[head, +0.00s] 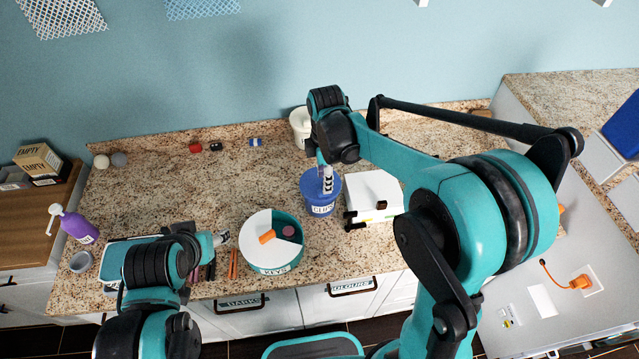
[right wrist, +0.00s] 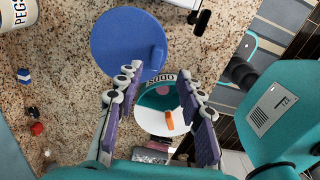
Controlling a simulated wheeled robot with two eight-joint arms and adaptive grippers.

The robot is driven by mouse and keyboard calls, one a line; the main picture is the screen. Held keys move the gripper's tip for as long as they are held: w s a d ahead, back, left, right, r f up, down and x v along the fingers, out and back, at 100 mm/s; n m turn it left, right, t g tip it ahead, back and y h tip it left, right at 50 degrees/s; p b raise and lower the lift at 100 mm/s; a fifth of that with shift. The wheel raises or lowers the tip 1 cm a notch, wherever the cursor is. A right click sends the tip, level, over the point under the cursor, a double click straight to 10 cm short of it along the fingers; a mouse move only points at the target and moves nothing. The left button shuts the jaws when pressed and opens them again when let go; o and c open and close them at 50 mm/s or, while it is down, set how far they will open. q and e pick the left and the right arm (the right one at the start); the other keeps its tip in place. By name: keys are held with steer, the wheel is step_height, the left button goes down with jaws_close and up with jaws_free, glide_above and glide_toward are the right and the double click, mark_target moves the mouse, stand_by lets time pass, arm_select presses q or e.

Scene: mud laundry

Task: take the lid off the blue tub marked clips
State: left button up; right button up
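The blue tub marked CLIPS (head: 320,207) stands upright on the counter, its round blue lid (head: 310,183) on top. In the right wrist view the lid (right wrist: 122,45) is a flat blue disc with a raised part at its right edge. My right gripper (head: 327,180) is over the tub, pointing down. In the wrist view its two fingers (right wrist: 161,85) are spread with nothing between them; the lid lies beyond the tips. I cannot tell whether a tip touches it. My left gripper (head: 221,238) is low over the counter at left, its fingers mostly hidden.
A round teal KEYS container (head: 272,264) with a part-open white top and an orange piece is left of the tub. A white box (head: 373,192) stands close on the right. A white tub (head: 299,124) is behind, marked PEGS in the wrist view (right wrist: 18,14).

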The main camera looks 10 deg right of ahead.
mark_target(320, 182)
steer(key=f, duration=0.5)
steer(key=shift+w+f+b, duration=0.25)
steer(key=shift+w+b, duration=0.1)
jaws_close()
